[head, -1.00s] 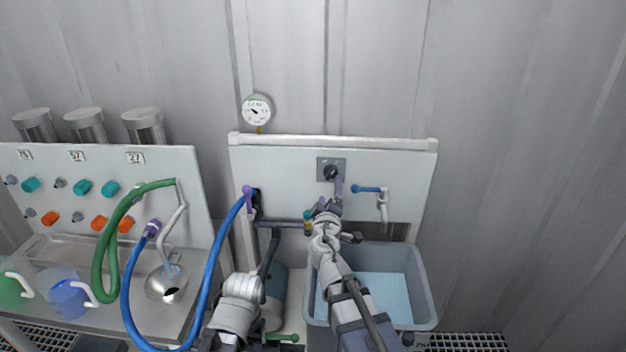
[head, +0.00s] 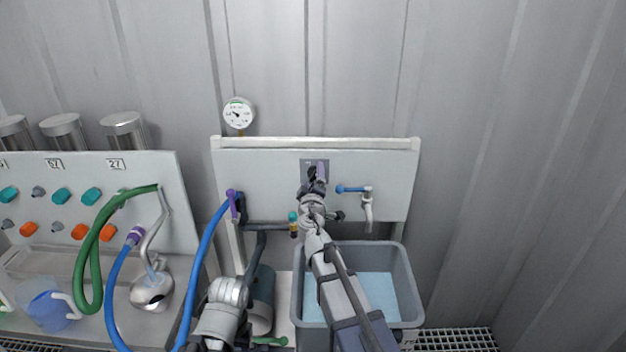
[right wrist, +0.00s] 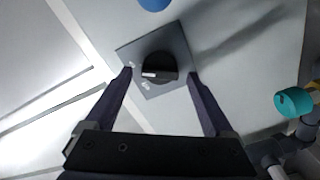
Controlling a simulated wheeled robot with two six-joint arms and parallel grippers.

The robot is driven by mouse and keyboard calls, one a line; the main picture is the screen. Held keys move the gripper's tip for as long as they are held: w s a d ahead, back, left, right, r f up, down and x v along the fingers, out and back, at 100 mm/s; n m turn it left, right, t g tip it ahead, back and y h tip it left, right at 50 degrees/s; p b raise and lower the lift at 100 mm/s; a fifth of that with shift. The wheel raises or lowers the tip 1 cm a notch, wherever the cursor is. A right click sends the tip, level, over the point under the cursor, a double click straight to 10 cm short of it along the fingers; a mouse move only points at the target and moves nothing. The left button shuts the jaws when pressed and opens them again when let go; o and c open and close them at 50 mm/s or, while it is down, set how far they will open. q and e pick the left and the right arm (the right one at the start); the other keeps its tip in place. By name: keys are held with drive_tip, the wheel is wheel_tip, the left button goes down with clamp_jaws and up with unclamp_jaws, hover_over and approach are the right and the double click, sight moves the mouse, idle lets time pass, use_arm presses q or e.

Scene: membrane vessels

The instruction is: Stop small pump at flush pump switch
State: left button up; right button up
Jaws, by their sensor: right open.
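The flush pump switch is a black rotary knob (right wrist: 160,66) on a grey square plate (right wrist: 137,50), with a white mark toward the left in the right wrist view. In the head view its plate (head: 307,163) is on the white panel, partly hidden by my gripper. My right gripper (head: 317,174) is in front of it. In the right wrist view, the open fingers (right wrist: 160,76) lie either side of the knob's lower part, with gaps on both sides; contact is not visible. My left wrist (head: 228,293) is low in the head view; its fingers are unclear against dark pipework.
A blue-handled tap (head: 353,189) is right of the switch. A grey basin (head: 408,285) stands below. A round gauge (head: 238,113) is above the panel. A blue hose (head: 196,280) and a green hose (head: 84,245) hang to the left. A teal knob (right wrist: 294,102) is near.

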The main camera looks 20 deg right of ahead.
drive_tip(key=c, duration=1.4)
